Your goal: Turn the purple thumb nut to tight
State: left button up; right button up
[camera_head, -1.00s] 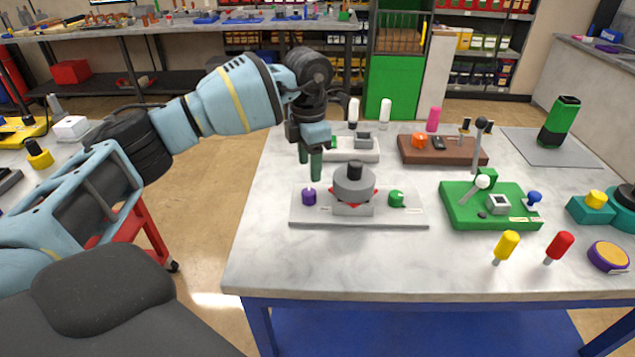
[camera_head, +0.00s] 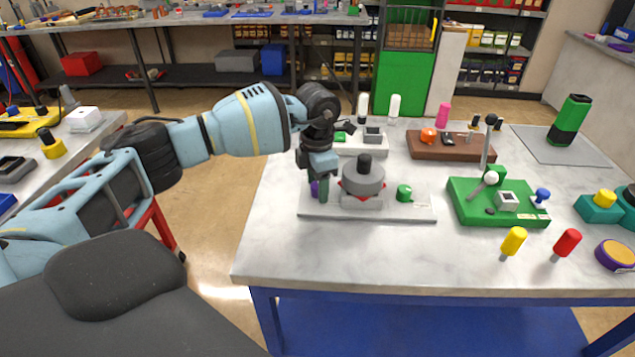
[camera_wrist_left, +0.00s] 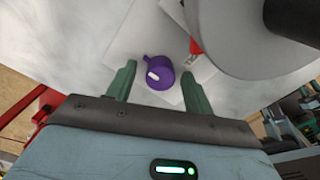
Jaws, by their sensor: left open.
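The purple thumb nut (camera_head: 314,189) sits at the left end of the light grey plate (camera_head: 420,213) that carries the vacuum pump (camera_head: 362,176). In the left wrist view the thumb nut (camera_wrist_left: 158,73) is round with a white mark and a small tab. My left gripper (camera_head: 319,194) points down over it in the head view. In the wrist view the gripper (camera_wrist_left: 156,88) is open, one green finger on each side of the nut, with gaps showing on both sides. The head view partly hides the nut behind a finger. My right gripper is not in view.
The pump's grey body (camera_wrist_left: 235,35) stands close to the right finger. A green knob (camera_head: 404,193) is at the plate's right end. A green board with a lever (camera_head: 497,203) stands to the right. The table front (camera_head: 400,262) is clear.

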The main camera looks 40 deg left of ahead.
pick_arm(q)
jog(key=c, duration=1)
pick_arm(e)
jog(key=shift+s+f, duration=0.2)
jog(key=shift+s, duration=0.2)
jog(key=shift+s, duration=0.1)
